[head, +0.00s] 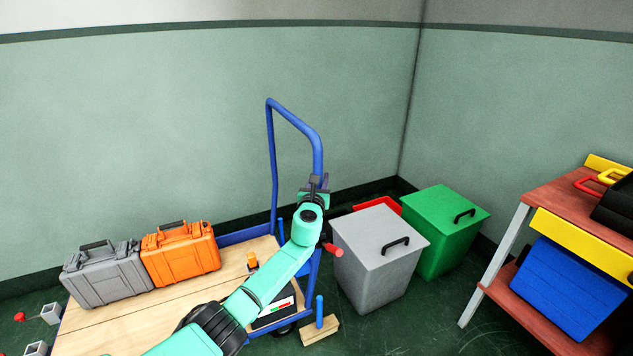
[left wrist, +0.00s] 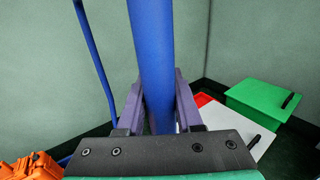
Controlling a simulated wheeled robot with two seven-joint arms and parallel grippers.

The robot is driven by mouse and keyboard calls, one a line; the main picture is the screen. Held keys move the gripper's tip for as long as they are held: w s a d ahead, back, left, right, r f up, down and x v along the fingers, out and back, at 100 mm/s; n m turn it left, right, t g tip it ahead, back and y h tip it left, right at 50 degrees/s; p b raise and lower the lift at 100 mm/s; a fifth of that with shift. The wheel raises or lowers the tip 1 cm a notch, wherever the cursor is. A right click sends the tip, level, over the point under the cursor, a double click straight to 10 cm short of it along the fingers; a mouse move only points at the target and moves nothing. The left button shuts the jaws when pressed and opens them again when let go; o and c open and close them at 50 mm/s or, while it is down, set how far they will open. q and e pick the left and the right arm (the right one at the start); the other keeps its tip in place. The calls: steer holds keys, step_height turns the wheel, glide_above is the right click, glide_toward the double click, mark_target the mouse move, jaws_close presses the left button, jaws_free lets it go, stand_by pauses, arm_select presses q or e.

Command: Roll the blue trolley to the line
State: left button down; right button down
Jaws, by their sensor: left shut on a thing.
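The blue trolley (head: 272,160) has a tall tubular push handle and a pale wooden deck, seen at the lower left in the head view. My left gripper (head: 317,182) is shut on the right upright of the handle, near its upper bend. In the left wrist view, the blue tube (left wrist: 151,50) runs between the two purple fingers of my left gripper (left wrist: 158,105). My left arm hides part of the deck and the lower handle. No line on the floor shows. My right gripper is not in view.
A grey case (head: 103,277) and an orange case (head: 182,255) stand on the deck. A grey bin (head: 368,275) and a green bin (head: 448,235) stand right of the trolley. A wooden block (head: 322,331) lies beside it. A workbench (head: 548,192) is at far right.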

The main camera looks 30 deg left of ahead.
arm_select(q)
steer(key=shift+w+d, duration=0.3)
steer(key=shift+w, duration=0.1)
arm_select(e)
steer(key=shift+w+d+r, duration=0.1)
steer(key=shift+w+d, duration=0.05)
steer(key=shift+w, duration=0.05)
arm_select(q)
steer(key=shift+f, duration=0.1)
steer(key=c, duration=0.6)
jaws_free()
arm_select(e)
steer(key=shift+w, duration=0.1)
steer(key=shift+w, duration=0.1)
arm_select(q)
steer(key=p+v, duration=0.3)
steer(key=v, duration=0.3)
steer(key=shift+s+d, duration=0.15)
steer(key=shift+s, duration=0.05)
steer(key=p, duration=0.2)
glide_toward(320, 186)
steer(key=shift+f, duration=0.15)
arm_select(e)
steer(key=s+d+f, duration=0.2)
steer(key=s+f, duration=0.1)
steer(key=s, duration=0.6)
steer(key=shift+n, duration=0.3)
